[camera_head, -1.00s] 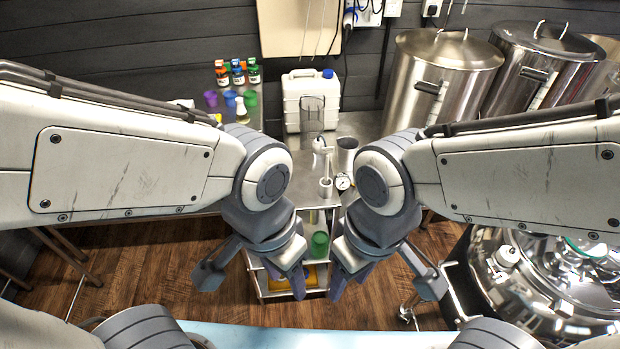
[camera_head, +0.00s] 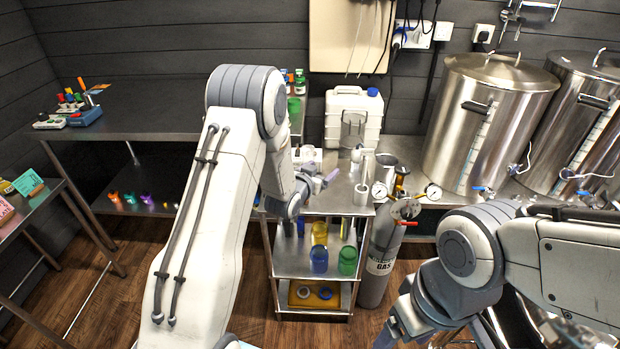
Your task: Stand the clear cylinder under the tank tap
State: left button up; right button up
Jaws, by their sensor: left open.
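A tall, see-through vessel that looks like the clear cylinder (camera_head: 354,127) stands upright in front of the white canister, at the back of the steel top. My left gripper (camera_head: 318,184) is open over the trolley top, in front and to the left of the vessel, apart from it. Steel tanks stand at the right; the nearer tank (camera_head: 489,115) has a tap (camera_head: 484,190) with a blue handle low on its front. My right gripper (camera_head: 397,326) is low at the bottom right, away from the vessel; its finger gap is not clear.
The white canister (camera_head: 340,104) stands behind the vessel. A gas bottle (camera_head: 379,262) stands beside the trolley (camera_head: 310,263). The left bench (camera_head: 160,115) has much bare top.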

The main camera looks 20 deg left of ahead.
aim_at(306, 159)
pick_arm(q)
jog(key=a+f+n+t+y+b, duration=0.1)
jog(key=a+f+t, duration=0.3)
jog(key=a, duration=0.4)
jog(key=w, duration=0.5)
jog(key=shift+f+p, duration=0.1)
jog(key=shift+p, duration=0.25)
jog(key=w, duration=0.1)
jog(key=w+p, duration=0.1)
jog(key=w, duration=0.1)
jog(key=shift+w+d+r, duration=0.35)
jog(key=shift+w, duration=0.75)
pick_arm(e)
jog(key=shift+r, duration=0.2)
pick_arm(q)
grip_shut()
